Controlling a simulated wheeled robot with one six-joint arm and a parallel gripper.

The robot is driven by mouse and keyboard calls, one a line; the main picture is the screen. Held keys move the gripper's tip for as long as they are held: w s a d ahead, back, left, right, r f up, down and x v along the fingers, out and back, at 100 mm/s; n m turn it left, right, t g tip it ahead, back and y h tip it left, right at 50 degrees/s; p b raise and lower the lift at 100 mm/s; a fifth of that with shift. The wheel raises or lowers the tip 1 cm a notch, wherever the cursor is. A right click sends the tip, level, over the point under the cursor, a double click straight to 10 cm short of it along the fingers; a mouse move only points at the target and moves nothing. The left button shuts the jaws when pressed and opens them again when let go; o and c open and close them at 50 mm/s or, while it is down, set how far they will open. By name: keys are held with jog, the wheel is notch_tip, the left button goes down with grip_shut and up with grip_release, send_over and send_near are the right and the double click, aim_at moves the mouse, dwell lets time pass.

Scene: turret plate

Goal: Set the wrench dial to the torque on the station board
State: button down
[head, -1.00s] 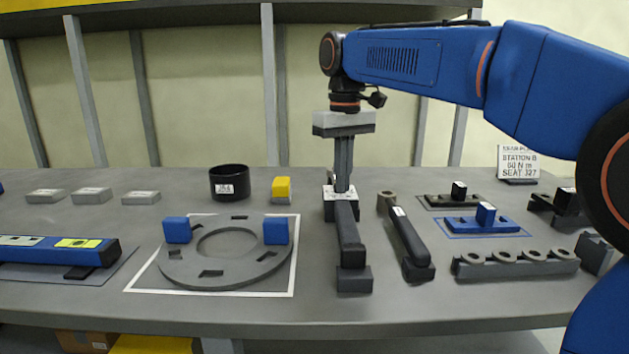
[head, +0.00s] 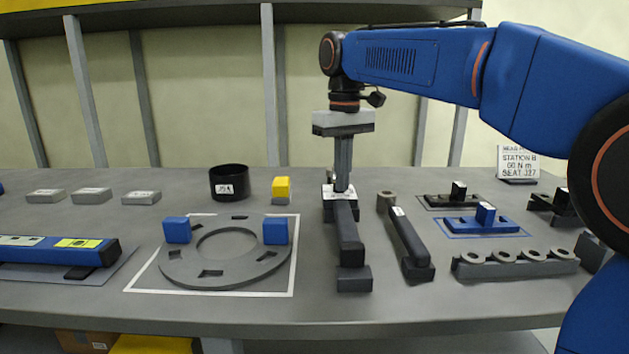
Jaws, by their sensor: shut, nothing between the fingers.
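The torque wrench (head: 348,240) is a dark bar lying front to back at the middle of the table, its front end on a dark block. Its far end has a white-labelled block (head: 340,196), probably the dial, too small to read. My gripper (head: 342,187) points straight down with its fingers together, right at this block. Whether the fingertips touch it I cannot tell, and they hide part of it. The white station board (head: 518,162) stands at the back right.
A second dark bar tool (head: 408,238) lies just right of the wrench. A grey ring plate (head: 180,270) with two blue blocks is to the left. A black cup (head: 229,183) and yellow block (head: 281,187) stand behind it. A ring rack (head: 515,265) is at right.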

aim_at(350, 195)
jog(key=shift+w+d, duration=0.4)
jog(key=shift+d, duration=0.25)
jog(key=shift+s, duration=0.1)
dwell(0.3)
jog(key=shift+s+d, duration=0.2)
notch_tip(350, 195, up, 6)
dwell(0.6)
